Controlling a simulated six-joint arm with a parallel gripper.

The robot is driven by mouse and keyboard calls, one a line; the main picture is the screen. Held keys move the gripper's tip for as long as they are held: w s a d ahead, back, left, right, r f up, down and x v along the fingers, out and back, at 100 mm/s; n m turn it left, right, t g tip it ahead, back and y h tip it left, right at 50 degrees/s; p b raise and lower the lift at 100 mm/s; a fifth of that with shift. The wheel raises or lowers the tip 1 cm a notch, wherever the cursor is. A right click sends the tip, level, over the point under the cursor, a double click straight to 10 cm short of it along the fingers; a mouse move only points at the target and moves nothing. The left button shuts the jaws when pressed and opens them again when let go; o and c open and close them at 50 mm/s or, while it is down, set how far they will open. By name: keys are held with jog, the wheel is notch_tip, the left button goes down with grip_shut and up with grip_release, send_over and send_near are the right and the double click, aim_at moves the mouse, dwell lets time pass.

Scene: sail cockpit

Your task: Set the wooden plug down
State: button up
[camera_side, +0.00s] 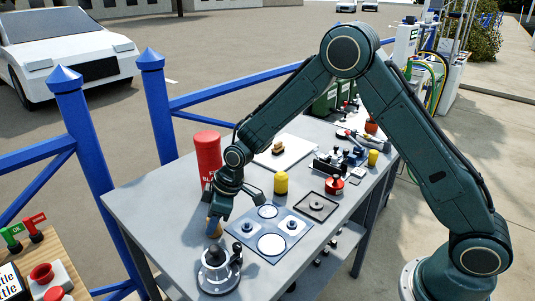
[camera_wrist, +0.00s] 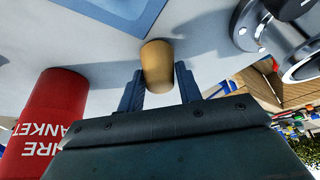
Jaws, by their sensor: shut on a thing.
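The wooden plug (camera_wrist: 158,64) is a tan, rounded cylinder. In the wrist view it sits between the two blue fingers of my gripper (camera_wrist: 158,88), which is shut on it. In the side view my gripper (camera_side: 216,218) points down over the near left part of the grey table, and the plug (camera_side: 214,229) shows at its fingertips, partly hidden. I cannot tell whether the plug's lower end touches the table.
A red fire blanket cylinder (camera_side: 207,158) stands close behind my gripper. A metal winch-like fitting (camera_side: 219,270) stands just in front. A blue-grey panel with round discs (camera_side: 269,231) lies to the right. A yellow cylinder (camera_side: 281,183) stands behind it. The table's left corner (camera_side: 125,198) is clear.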

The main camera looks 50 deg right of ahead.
jog(key=o, duration=1)
jog(key=shift+f, duration=0.1)
jog(key=shift+v, duration=6.15)
jog(key=s+d+r+m+t+h, duration=0.15)
jog(key=s+d+r+m, duration=0.35)
jog(key=s+r, duration=0.75)
jog(key=s+d+m, duration=0.1)
jog(key=s+d, duration=0.1)
jog(key=s, duration=0.3)
jog(key=s+d+m+h, duration=0.1)
jog(key=s+d, duration=0.1)
jog(key=s, duration=0.4)
jog(key=s+d+m+t, duration=0.1)
jog(key=s+d+m, duration=0.1)
jog(key=s, duration=0.4)
jog(key=shift+s+d+r+h, duration=0.1)
jog(key=shift+s+r+h, duration=0.1)
jog(key=shift+r+h, duration=0.15)
